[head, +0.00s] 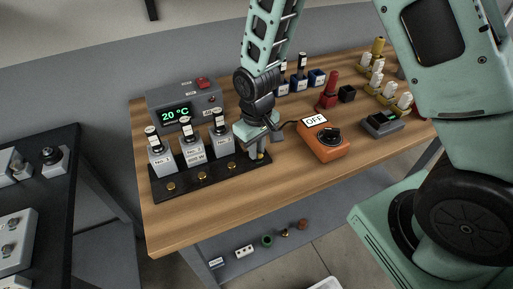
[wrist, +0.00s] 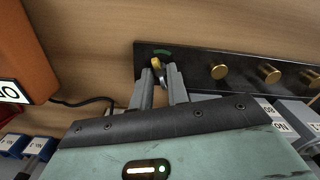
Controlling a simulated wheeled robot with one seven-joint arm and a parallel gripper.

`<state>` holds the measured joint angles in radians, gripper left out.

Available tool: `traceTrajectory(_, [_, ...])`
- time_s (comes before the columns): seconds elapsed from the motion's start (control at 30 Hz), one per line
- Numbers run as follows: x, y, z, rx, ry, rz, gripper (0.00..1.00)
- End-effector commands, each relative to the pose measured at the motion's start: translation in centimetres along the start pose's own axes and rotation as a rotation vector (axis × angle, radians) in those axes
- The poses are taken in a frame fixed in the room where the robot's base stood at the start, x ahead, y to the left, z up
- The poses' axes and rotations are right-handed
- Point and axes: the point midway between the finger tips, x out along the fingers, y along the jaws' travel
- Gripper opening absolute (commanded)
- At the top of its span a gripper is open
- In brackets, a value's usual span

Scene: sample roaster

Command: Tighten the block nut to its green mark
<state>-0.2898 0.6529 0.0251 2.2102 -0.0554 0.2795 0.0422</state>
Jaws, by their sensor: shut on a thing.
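The block nut (wrist: 156,63) is a small brass-coloured piece at the end of a black plate (wrist: 196,64) in the wrist view. A green mark (wrist: 163,52) lies on the plate just beyond it. My gripper (wrist: 164,76) is shut on the nut, with its two grey fingers on either side of it. In the head view my gripper (head: 258,155) reaches down to the right end of the black plate, and the fingers mostly hide the nut there. I cannot tell whether the nut's pointer lines up with the green mark.
Several grey blocks with bottles (head: 192,152) stand along the plate, close left of my gripper, with brass knobs (head: 201,175) in front. A grey box reading 20 °C (head: 177,116) stands behind. An orange box marked OFF (head: 326,144) with a cable is to the right. The table front is clear.

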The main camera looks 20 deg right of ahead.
Motion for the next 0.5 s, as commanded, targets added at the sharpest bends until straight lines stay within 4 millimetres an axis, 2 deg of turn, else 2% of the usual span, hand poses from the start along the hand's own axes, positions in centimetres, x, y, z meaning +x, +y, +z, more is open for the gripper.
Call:
traceTrajectory(0.17, [-0.08,0.08,-0.07,0.112,0.002,0.001,0.00])
traceTrajectory(0.5, [-0.06,0.08,-0.09,0.114,0.003,0.001,0.00])
